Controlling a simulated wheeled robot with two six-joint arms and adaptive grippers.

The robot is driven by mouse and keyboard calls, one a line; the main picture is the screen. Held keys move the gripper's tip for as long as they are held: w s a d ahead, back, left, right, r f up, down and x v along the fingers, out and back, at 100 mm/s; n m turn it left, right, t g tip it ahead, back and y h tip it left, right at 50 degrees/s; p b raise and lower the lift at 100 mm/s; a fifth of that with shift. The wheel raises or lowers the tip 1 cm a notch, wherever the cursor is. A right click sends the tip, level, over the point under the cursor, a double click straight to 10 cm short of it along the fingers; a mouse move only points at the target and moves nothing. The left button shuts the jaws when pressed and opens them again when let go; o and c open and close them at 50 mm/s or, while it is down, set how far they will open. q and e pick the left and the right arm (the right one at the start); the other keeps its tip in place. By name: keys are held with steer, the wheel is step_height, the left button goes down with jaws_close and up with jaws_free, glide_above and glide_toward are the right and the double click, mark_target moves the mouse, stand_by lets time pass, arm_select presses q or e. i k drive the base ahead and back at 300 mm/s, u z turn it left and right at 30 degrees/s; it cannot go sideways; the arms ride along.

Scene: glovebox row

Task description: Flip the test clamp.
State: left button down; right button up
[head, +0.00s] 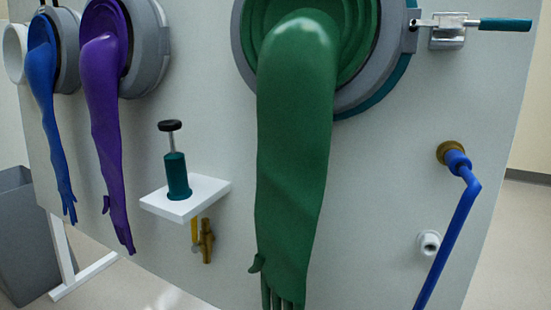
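A metal toggle clamp (449,33) is mounted on the grey panel at the upper right, beside the ring of the green glove's port. Its teal handle (505,24) points right, roughly level. Its thin metal tip reaches left to the edge of the port ring (403,42). I see no label, so I cannot tell for certain that this is the test clamp. Neither of my grippers is in the head view.
A long green glove (293,150) hangs from its port; purple (110,130) and blue (45,110) gloves hang left. A white shelf (205,198) juts out with a teal hand pump (176,175). A bent blue bar (450,235) runs down from a brass fitting (451,153).

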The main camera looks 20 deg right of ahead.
mark_target(484, 24)
steer(key=k, duration=1.15)
steer(key=z, duration=1.4)
steer(key=i, duration=0.5)
